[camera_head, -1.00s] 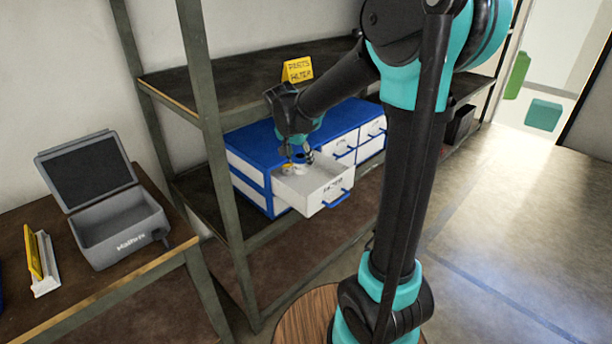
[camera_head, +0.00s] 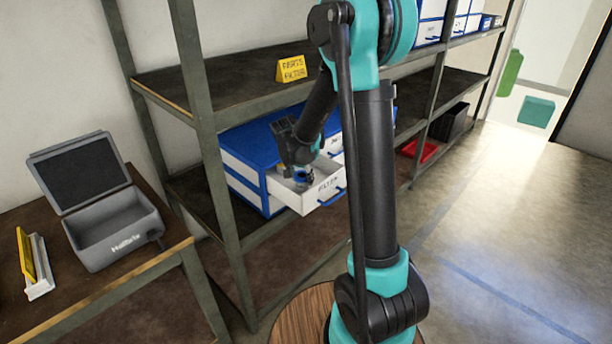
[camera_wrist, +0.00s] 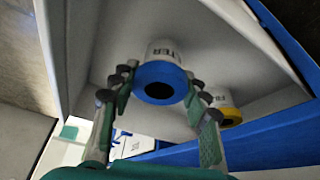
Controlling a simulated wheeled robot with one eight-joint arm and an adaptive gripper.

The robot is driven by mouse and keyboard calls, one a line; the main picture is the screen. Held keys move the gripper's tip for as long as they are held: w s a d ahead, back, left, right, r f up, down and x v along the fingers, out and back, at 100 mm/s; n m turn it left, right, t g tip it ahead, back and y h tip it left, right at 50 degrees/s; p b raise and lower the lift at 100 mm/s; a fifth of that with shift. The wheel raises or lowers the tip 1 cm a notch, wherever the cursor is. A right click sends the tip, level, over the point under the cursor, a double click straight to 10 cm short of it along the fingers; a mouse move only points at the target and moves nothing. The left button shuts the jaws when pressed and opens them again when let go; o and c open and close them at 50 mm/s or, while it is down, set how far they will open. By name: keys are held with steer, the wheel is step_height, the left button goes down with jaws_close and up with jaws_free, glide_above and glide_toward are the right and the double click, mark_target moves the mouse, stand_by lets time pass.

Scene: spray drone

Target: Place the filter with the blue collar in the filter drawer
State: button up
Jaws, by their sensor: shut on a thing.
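The filter with the blue collar (camera_wrist: 160,73) is a white cylinder with dark lettering. It sits between the fingers of my gripper (camera_wrist: 158,90), which is shut on it. In the head view my gripper (camera_head: 303,174) reaches down into the open filter drawer (camera_head: 326,191), a white drawer with a blue handle. The blue collar shows small at the fingertips. A filter with a yellow collar (camera_wrist: 229,116) is in the drawer beside the held one. I cannot tell whether the held filter touches the drawer floor.
The blue and white drawer cabinet (camera_head: 245,150) stands on a shelf, with a yellow sign (camera_head: 292,68) on the shelf above. An open grey case (camera_head: 112,225) stands on the left table. A red tray (camera_head: 420,150) lies farther right on the shelf.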

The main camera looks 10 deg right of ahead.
mark_target(301, 177)
steer(key=w+d, duration=0.1)
steer(key=w+d+f, duration=0.1)
steer(key=w, duration=0.1)
steer(key=shift+f, duration=0.1)
steer(key=shift+s, duration=0.1)
steer(key=shift+f, duration=0.1)
steer(key=o, duration=1.2)
steer(key=shift+c, duration=0.2)
steer(key=v, duration=1.2)
steer(key=shift+s+d, duration=0.1)
steer(key=s+d+f+n+y, duration=0.1)
steer(key=s+d+f+n, duration=0.1)
steer(key=s, duration=0.6)
steer(key=s+d+f+n, duration=0.2)
steer(key=s+f, duration=0.2)
steer(key=s, duration=0.5)
steer(key=s+d+f+n+y, duration=0.1)
steer(key=s+d+f+n, duration=0.1)
steer(key=s, duration=0.7)
steer(key=shift+f+n+t+y, duration=0.3)
steer(key=shift+f+n, duration=0.2)
steer(key=shift+n, duration=0.1)
